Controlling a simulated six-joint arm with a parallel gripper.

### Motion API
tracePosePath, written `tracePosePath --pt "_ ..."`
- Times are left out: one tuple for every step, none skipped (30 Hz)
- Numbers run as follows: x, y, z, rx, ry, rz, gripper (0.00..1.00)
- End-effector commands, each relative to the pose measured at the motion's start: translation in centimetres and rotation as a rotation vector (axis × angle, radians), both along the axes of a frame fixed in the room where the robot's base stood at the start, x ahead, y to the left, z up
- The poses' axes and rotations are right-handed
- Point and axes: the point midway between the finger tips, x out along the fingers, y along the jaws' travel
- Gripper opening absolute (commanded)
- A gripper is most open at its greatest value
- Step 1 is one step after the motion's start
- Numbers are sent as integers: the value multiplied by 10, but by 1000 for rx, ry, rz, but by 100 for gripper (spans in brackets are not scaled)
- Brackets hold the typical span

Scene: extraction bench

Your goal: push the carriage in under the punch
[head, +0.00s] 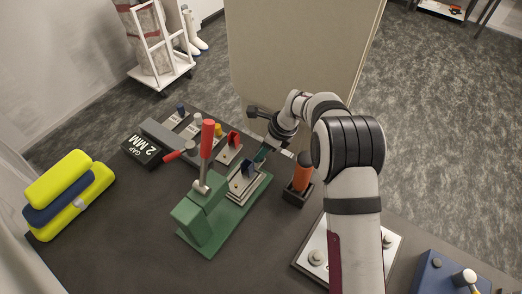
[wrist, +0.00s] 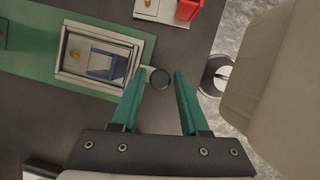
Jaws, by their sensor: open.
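The green press (head: 205,215) with a red-handled lever (head: 207,140) stands on a green base at the middle of the bench. The silver carriage (head: 243,192) sits on that base, out to the right of the press, with a dark blue block on it. In the wrist view the carriage (wrist: 72,70) is a silver frame around the blue block (wrist: 105,66). A dark ring (wrist: 160,79) shows at its right end. My gripper (head: 261,156) is at the carriage's far end. In the wrist view its teal fingers (wrist: 159,76) are open, with the ring between their tips; contact cannot be told. The punch's tip is hidden.
An orange-handled tool (head: 301,177) stands in a black holder just right of the base. A small plate with a red piece (head: 233,139) lies behind the carriage.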

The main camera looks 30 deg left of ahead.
Motion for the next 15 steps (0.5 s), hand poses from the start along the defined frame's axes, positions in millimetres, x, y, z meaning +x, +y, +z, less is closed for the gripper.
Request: tracePosePath --pt "0 2 -4 0 0 0 44" --pt "0 2 -6 0 0 0 44" --pt "-1 3 -8 0 0 0 44" --pt "-1 3 -9 0 0 0 44" --pt "-1 4 -10 0 0 0 44" --pt "-1 4 -11 0 0 0 44" --pt "-1 4 -11 0 0 0 44" --pt "-1 4 -11 0 0 0 44" --pt "-1 4 -11 0 0 0 44" --pt "-1 4 -11 0 0 0 44" --pt "-1 4 -11 0 0 0 44" --pt "-1 4 -10 0 0 0 44" --pt "-1 4 -10 0 0 0 39" --pt "-1 4 -10 0 0 0 34" --pt "-1 4 -10 0 0 0 26"
